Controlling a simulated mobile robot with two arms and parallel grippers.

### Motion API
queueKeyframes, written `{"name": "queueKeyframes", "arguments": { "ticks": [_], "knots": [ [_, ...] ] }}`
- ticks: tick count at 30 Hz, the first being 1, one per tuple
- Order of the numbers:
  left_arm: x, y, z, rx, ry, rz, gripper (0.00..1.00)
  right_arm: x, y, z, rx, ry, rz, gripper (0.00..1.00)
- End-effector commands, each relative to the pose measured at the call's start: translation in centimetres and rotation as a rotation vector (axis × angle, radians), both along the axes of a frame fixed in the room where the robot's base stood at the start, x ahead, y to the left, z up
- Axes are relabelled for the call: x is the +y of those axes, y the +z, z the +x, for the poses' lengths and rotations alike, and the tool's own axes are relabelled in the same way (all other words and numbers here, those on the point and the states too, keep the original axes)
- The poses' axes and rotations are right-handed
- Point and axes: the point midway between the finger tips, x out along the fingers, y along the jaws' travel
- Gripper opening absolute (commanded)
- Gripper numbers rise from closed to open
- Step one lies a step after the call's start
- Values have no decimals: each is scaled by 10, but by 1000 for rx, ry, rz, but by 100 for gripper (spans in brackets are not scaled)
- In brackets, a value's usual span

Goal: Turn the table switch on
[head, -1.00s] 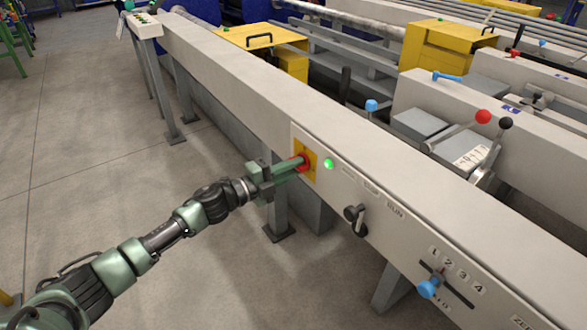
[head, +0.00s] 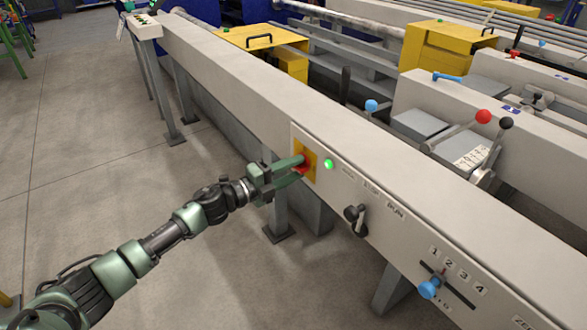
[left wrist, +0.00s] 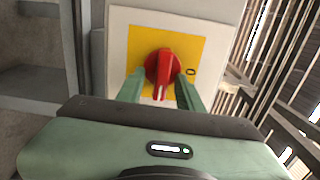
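The table switch is a red rotary knob (head: 305,166) on a yellow plate (head: 311,152) on the table's side face. In the left wrist view the knob (left wrist: 164,66) has its white-marked end pointing down, and a small round mark is on the plate to its right. My left gripper (head: 300,168) is open at the knob. Its two green fingers stand apart, one on each side of the knob's lower part in the left wrist view; I cannot tell whether they touch it. A green lamp (head: 328,164) beside the plate is lit. My right gripper is out of view.
The long grey runout table (head: 240,92) runs diagonally across the view. A black selector handle (head: 355,216) and a blue-knobbed slider (head: 429,288) are farther along its face. Open floor (head: 90,160) lies to the left.

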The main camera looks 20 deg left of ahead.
Motion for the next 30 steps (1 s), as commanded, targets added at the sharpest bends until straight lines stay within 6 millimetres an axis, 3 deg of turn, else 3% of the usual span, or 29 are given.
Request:
{"name": "queueKeyframes", "arguments": {
  "ticks": [8,21,30],
  "knots": [
    [3,1,-2,1,2,-2,36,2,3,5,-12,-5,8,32],
    [43,-1,-54,3,2,0,36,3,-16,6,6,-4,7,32],
    [49,1,-61,0,0,-1,36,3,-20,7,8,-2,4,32]
  ]
}}
